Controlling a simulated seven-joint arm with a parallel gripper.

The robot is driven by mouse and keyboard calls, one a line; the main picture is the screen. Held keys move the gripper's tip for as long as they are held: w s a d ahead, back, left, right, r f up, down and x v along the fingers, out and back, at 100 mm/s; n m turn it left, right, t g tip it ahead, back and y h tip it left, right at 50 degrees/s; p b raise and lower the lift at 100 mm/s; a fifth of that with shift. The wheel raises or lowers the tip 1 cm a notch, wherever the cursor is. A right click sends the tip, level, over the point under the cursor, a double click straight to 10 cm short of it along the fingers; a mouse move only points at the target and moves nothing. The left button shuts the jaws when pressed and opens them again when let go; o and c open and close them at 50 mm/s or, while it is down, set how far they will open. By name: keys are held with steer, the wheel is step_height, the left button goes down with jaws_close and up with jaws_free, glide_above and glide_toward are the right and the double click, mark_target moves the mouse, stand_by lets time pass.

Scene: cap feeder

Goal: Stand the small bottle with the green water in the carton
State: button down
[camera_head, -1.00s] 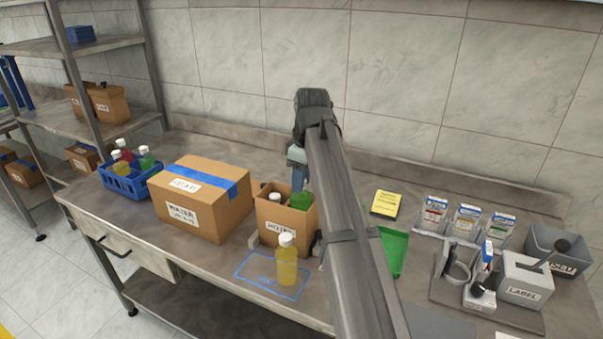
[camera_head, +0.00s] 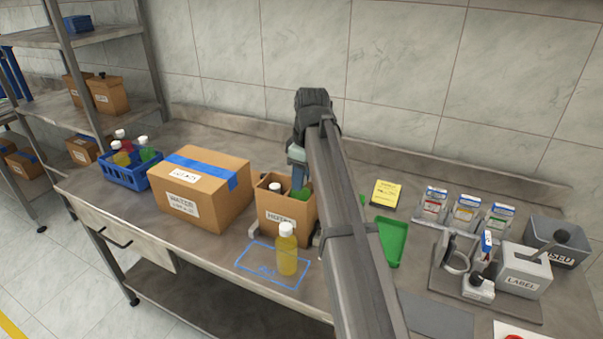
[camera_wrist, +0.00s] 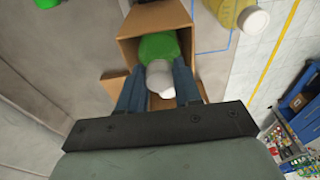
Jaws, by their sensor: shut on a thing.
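The small bottle with green water (camera_wrist: 159,46) shows between the blue fingers of my gripper (camera_wrist: 158,85) in the wrist view, with its white cap towards the camera. My gripper is shut on it. The bottle is inside the open carton (camera_wrist: 158,18). In the head view the carton (camera_head: 285,221) stands on the bench, and part of the green bottle (camera_head: 303,194) shows within its rim, below my gripper (camera_head: 298,180). The bottle's base is hidden, so I cannot tell whether it touches the carton floor. Another white cap (camera_head: 274,187) shows inside the carton.
A yellow bottle (camera_head: 287,254) stands on the blue-outlined area in front of the carton. A large taped box (camera_head: 182,202) stands to the left, with a blue crate (camera_head: 128,176) of bottles beyond. A green tray (camera_head: 390,243) and a grey label bin (camera_head: 525,284) lie right.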

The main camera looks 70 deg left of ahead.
steer(key=shift+f, duration=0.8)
steer(key=c, duration=0.7)
jaws_free()
steer(key=c, duration=0.4)
steer(key=shift+o, duration=0.2)
steer(key=shift+r, duration=0.1)
steer(key=shift+r, duration=5.35)
